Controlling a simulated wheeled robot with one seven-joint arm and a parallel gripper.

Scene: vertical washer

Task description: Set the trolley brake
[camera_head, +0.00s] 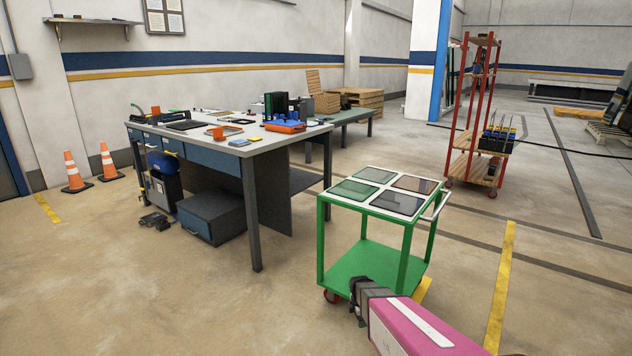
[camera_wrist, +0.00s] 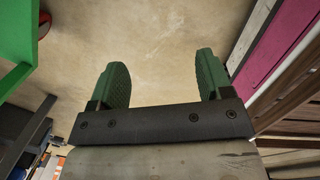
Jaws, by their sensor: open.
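The trolley is a green two-shelf cart (camera_head: 372,266) with a pale handle (camera_head: 436,205) on its right side. Several flat dark and green panels (camera_head: 398,201) lie on its top. A red caster wheel (camera_head: 331,296) shows at its near left corner. My gripper (camera_head: 357,296) is low, in front of the lower shelf and right of that wheel. In the wrist view my gripper (camera_wrist: 162,75) is open and empty, with bare floor between its green fingers. The trolley frame (camera_wrist: 14,80) and the wheel (camera_wrist: 44,24) show there at the upper left. I cannot make out a brake lever.
A workbench (camera_head: 256,168) with tools on top stands left of the trolley. A red-framed rack (camera_head: 468,140) stands behind at the right. Two traffic cones (camera_head: 75,171) are at the far left. The floor (camera_head: 180,305) at the front left is clear.

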